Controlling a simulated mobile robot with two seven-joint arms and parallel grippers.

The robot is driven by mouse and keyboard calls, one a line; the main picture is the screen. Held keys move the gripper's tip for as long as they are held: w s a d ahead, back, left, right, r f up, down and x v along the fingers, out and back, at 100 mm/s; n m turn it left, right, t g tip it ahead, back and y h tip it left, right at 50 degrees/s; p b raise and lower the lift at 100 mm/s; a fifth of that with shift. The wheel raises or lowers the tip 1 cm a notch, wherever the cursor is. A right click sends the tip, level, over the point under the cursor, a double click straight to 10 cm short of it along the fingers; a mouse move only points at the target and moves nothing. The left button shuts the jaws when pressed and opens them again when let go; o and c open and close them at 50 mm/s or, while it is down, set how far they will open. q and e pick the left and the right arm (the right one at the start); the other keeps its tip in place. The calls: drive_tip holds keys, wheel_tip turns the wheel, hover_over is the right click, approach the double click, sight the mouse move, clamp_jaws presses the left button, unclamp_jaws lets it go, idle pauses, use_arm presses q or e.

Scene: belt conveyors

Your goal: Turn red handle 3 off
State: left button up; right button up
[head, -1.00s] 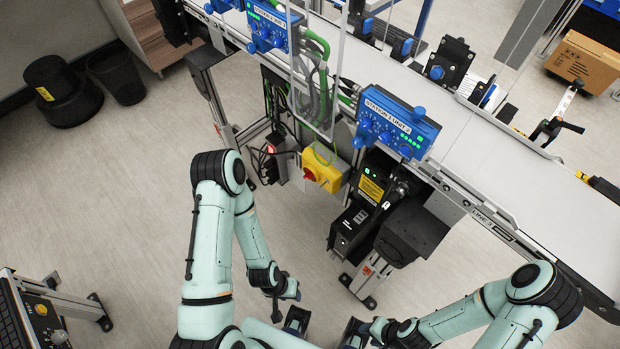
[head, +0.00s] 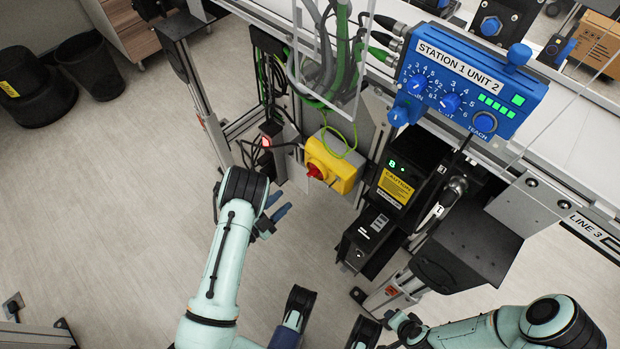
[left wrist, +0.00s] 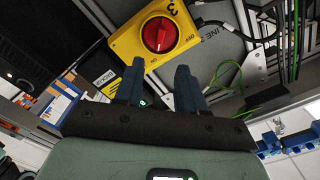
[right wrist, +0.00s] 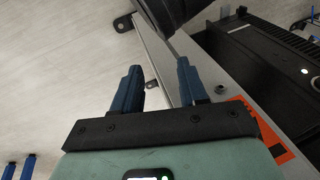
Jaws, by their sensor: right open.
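The red handle (head: 315,172) is a rotary knob on a yellow switch box (head: 343,173) fixed under the conveyor. In the left wrist view the red handle (left wrist: 158,34) shows whole, and the yellow box (left wrist: 128,44) bears a black 3. My left gripper (head: 279,211) is open and empty, below and left of the handle in the head view. In the left wrist view its fingers (left wrist: 160,80) point towards the box, with the handle beyond them and apart from them. My right gripper (right wrist: 157,75) is open and empty, low near a conveyor leg.
A blue panel (head: 462,77) marked STATION 1 UNIT 2 hangs above right. A black unit with a yellow caution label (head: 395,187) stands right of the box. Cables hang behind a clear guard above it. Bare floor (head: 130,190) lies left.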

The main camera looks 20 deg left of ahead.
sight(310, 176)
use_arm(q)
drive_tip(key=b+x, duration=0.3)
drive_tip(key=x, duration=0.9)
drive_tip(key=shift+w+d+r, duration=0.1)
drive_tip(key=shift+w, duration=0.05)
use_arm(e)
drive_tip(key=s+d+f+g, duration=0.1)
drive_tip(key=s+f+g, duration=0.1)
drive_tip(key=s+f, duration=0.3)
drive_tip(key=shift+s+f, duration=0.2)
drive_tip(key=shift+f, duration=0.05)
use_arm(q)
clamp_jaws()
